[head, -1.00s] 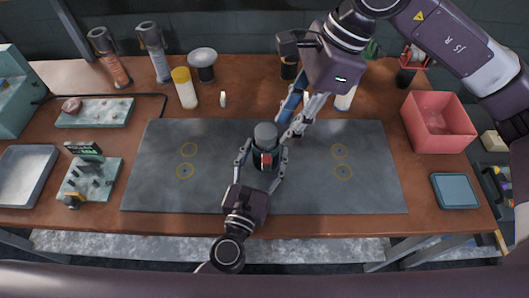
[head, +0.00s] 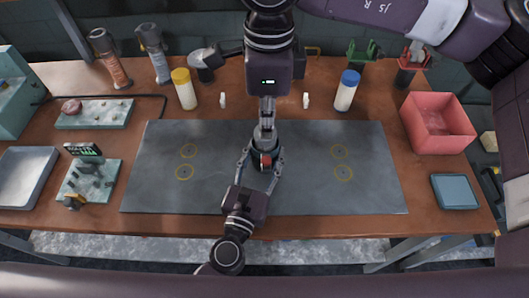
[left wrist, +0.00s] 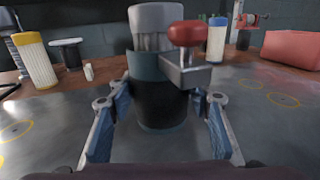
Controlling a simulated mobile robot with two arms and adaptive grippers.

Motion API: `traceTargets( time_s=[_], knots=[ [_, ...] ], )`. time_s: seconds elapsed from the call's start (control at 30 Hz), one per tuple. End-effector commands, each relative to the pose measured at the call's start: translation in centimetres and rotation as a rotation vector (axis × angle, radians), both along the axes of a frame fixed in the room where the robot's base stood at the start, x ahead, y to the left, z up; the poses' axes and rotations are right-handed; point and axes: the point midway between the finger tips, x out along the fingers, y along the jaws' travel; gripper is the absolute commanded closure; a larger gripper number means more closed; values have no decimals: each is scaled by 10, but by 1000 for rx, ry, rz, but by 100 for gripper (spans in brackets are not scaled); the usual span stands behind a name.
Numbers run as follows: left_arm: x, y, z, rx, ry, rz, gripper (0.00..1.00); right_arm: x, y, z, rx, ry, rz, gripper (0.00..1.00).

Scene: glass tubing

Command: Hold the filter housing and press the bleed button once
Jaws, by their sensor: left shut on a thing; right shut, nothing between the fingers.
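The filter housing (left wrist: 162,105) is a dark upright cylinder with a grey cap (left wrist: 155,18). A red mushroom-shaped bleed button (left wrist: 187,33) sits on a metal bracket at its side. In the head view the red button (head: 266,159) faces the near side. My left gripper (head: 262,155) comes from the near edge and is shut around the housing, one finger on each side. My right gripper (head: 266,123) is shut and empty, pointing down over the far side of the housing's cap. Whether it touches the cap cannot be told.
The housing stands over the dark mat (head: 320,190) with yellow rings. Behind are a yellow-capped bottle (head: 185,92) and a blue-capped bottle (head: 346,92). A red bin (head: 437,125) and a blue tray (head: 455,190) are right; a fixture (head: 90,180) is left. The mat's sides are clear.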

Motion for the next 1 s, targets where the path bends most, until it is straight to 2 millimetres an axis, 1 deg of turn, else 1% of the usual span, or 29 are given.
traceTargets(
  time_s=[0.17, 0.4, 0.53, 0.73, 1.0],
  knots=[
    [0, 0, 0, 0, 0, 0, 82, 0, -1, -14, -13, -1, -8, 100],
    [0, 0, 0, 0, 0, -1, 82, 0, 0, -43, -11, -1, -7, 100],
    [0, 0, 0, -1, 0, -1, 82, 0, 0, -56, -11, -1, -6, 100],
    [0, -1, 0, -1, 0, -1, 82, 0, 0, -65, -9, -2, -6, 100],
    [0, -1, 0, -1, 0, -1, 82, 0, 0, -65, -9, -3, -6, 100]
  ],
)
